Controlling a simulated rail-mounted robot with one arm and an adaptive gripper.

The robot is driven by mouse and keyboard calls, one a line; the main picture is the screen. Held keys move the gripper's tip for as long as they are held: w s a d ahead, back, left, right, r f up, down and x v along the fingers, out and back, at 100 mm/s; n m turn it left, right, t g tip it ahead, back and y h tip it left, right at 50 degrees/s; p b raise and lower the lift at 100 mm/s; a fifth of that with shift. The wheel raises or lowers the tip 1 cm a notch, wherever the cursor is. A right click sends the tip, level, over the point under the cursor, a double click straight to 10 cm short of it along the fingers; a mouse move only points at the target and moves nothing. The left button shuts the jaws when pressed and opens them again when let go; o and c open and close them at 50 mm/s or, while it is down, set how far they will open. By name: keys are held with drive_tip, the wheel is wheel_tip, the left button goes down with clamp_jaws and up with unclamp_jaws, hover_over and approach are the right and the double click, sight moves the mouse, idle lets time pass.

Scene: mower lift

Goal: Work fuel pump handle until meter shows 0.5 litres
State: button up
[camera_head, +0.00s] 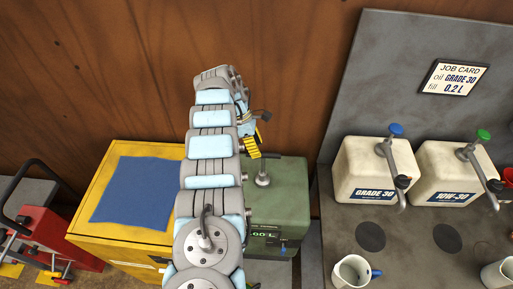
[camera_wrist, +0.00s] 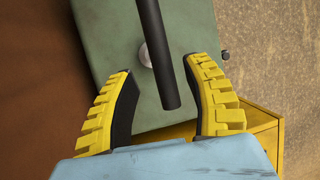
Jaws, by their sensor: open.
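The fuel pump is a green box (camera_head: 285,195) at the centre, partly hidden behind my arm; its top also shows in the wrist view (camera_wrist: 112,40). A black pump handle (camera_head: 268,155) sits on a grey post on the box. In the wrist view, the bar of the handle (camera_wrist: 158,50) runs down between my fingers, its free end pointing toward my palm. My gripper (camera_wrist: 160,75) is open, with a gap on both sides of the bar. In the head view, my gripper (camera_head: 252,147) is at the handle's left end. The meter (camera_head: 262,235) is partly covered; "00 L" is readable.
A yellow cabinet (camera_head: 90,235) with a blue cloth (camera_head: 135,190) stands left of the pump. A red machine (camera_head: 60,235) is at far left. On the right, a grey bench (camera_head: 400,240) holds two oil cans (camera_head: 365,170) and mugs (camera_head: 352,271). A brown wall (camera_head: 120,70) is behind.

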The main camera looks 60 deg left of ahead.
wheel_tip(320, 180, up, 10)
drive_tip(key=shift+f, duration=0.25)
idle(0.3)
drive_tip(key=w+r+g+y+p, duration=0.2)
drive_tip(key=w+r+g+p, duration=0.1)
drive_tip(key=w+r, duration=0.25)
approach(268, 153)
drive_tip(key=f+b, duration=0.1)
drive_tip(key=f, duration=0.2)
drive_tip(key=d+f+b, duration=0.1)
drive_tip(key=f, duration=0.2)
drive_tip(key=f+b, duration=0.2)
drive_tip(key=f, duration=0.2)
drive_tip(key=shift+s+d, duration=0.3)
idle(0.3)
clamp_jaws()
